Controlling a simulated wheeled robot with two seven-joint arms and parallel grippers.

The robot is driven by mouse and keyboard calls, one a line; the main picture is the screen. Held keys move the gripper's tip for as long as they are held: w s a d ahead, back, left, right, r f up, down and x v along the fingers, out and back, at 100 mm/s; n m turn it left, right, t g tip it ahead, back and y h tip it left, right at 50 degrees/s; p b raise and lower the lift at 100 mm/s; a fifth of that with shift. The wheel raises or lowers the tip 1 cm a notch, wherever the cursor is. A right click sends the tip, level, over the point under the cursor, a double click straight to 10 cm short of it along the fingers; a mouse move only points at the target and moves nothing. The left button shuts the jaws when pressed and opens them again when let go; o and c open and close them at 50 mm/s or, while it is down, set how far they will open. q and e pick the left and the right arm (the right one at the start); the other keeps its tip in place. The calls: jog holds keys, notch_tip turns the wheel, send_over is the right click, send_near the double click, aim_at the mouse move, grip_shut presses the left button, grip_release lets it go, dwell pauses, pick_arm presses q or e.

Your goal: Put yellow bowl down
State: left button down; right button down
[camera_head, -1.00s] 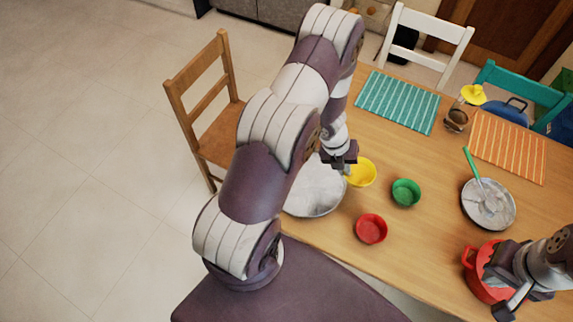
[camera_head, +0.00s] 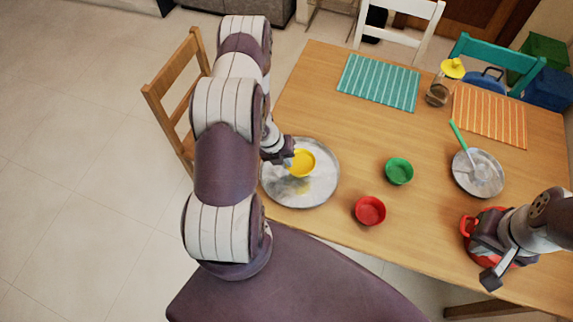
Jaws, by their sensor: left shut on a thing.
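The yellow bowl (camera_head: 303,164) is over the round grey metal tray (camera_head: 322,190) at the left front of the table. My left gripper (camera_head: 288,160) is shut on the bowl's left rim. The bowl looks upright; I cannot tell whether it touches the tray. A yellowish reflection shows on the tray just below it.
A green bowl (camera_head: 399,171) and a red bowl (camera_head: 370,211) stand right of the tray. A pan (camera_head: 480,180) with a green-handled utensil and the red pot (camera_head: 467,228) are further right. Teal (camera_head: 378,82) and orange (camera_head: 490,115) mats lie behind.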

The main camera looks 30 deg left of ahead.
aim_at(286, 173)
pick_arm(q)
notch_tip(286, 173, down, 3)
jog(key=shift+d+r, duration=0.1)
jog(key=shift+d, duration=0.05)
jog(key=shift+f, duration=0.45)
jog(key=c, duration=1.3)
grip_release()
